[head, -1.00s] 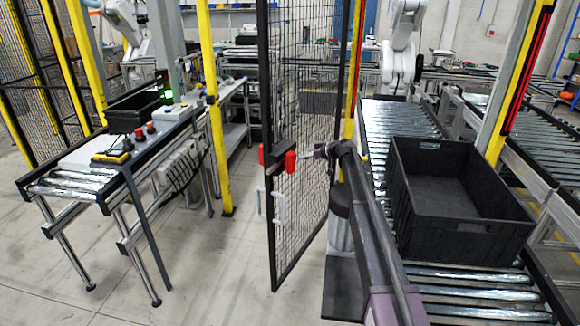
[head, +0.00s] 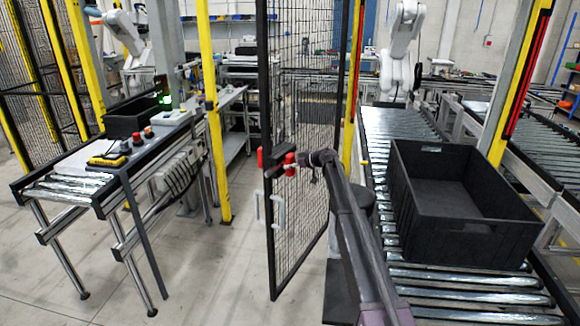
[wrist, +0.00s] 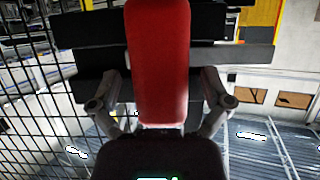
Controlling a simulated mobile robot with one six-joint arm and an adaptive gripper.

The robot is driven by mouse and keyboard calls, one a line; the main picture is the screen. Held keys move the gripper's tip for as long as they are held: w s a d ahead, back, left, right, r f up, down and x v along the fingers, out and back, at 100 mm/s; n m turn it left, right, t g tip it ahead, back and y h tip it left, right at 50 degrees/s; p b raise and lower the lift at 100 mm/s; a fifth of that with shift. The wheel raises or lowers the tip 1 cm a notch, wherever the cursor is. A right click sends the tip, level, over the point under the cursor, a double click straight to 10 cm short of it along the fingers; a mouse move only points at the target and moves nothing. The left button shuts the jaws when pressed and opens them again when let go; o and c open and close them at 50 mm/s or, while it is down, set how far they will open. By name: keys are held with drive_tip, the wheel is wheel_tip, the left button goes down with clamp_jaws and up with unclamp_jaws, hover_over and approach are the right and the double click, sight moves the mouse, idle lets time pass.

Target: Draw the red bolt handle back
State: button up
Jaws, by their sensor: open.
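The red bolt handle (head: 290,160) is on the black-framed mesh gate, on the side facing my arm, at the middle of the head view. In the wrist view the red handle (wrist: 158,60) stands upright in the centre, in front of dark bolt plates (wrist: 90,28). My gripper (head: 296,169) is at the handle. In the wrist view its fingers (wrist: 160,92) are open, one on each side of the handle, with visible gaps. The handle's lower end is hidden by the dark gripper body.
The mesh gate (head: 302,100) stands ajar, with white pull handles (head: 278,211) below the bolt. A black crate (head: 450,245) sits on the roller conveyor (head: 470,283) at right. A control bench (head: 85,165) is at left. The floor between is clear.

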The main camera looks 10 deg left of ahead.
drive_tip(key=c, duration=1.3)
drive_tip(key=shift+w+d, duration=0.3)
drive_tip(key=shift+w, duration=0.45)
drive_tip(key=shift+w+d, duration=0.3)
drive_tip(key=shift+w, duration=0.5)
drive_tip(key=shift+w+d, duration=0.3)
drive_tip(key=shift+w, duration=0.45)
drive_tip(key=shift+c, duration=0.2)
drive_tip(key=o, duration=1.3)
drive_tip(key=shift+w+d, duration=0.1)
drive_tip(key=shift+o, duration=0.2)
drive_tip(key=shift+s, duration=0.2)
